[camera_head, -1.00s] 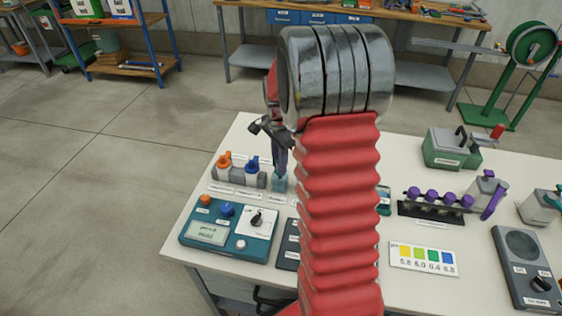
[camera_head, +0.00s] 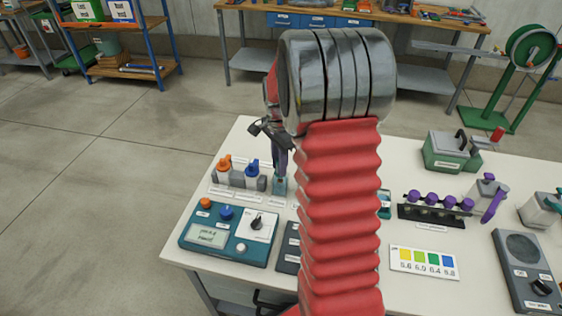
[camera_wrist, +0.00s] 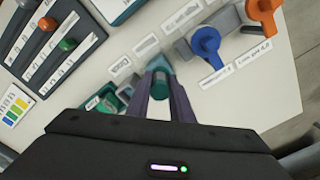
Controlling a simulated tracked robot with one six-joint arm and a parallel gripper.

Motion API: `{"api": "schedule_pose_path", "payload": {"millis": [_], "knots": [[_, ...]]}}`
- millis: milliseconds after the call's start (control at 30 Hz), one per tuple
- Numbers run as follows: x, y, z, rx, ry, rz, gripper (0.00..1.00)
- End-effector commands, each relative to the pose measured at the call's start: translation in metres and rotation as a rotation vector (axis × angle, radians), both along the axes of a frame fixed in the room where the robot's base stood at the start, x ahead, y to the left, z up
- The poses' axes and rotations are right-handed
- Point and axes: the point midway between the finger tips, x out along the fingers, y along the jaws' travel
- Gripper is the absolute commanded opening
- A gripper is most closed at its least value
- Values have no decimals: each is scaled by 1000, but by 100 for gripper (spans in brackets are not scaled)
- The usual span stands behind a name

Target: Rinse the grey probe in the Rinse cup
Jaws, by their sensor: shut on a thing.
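My gripper (camera_head: 281,172) is low over the far left part of the bench, at the small pale teal cup (camera_head: 280,188) that stands where the Rinse cup would be; its label is too small to read. In the wrist view my gripper's two purple-grey fingers (camera_wrist: 161,88) are shut on a short teal-topped thing (camera_wrist: 160,84), which I take to be the grey probe. Its lower end is hidden below the fingers, so I cannot tell how deep in the cup it is. The pale cup rim (camera_wrist: 158,63) shows just beyond the fingertips.
The teal meter (camera_head: 225,236) lies in front. A rack of purple-capped vials (camera_head: 432,206) and a colour chart (camera_head: 424,260) are to the right of my arm.

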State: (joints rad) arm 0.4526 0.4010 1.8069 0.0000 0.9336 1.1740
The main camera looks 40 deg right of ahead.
Motion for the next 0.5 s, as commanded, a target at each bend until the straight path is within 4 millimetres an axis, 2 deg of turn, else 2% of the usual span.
{"api": "schedule_pose_path", "payload": {"millis": [200, 500], "knots": [[0, 0, -7, 0, 1, 0, 0], [0, 0, -7, 0, 0, 0, 0]]}}
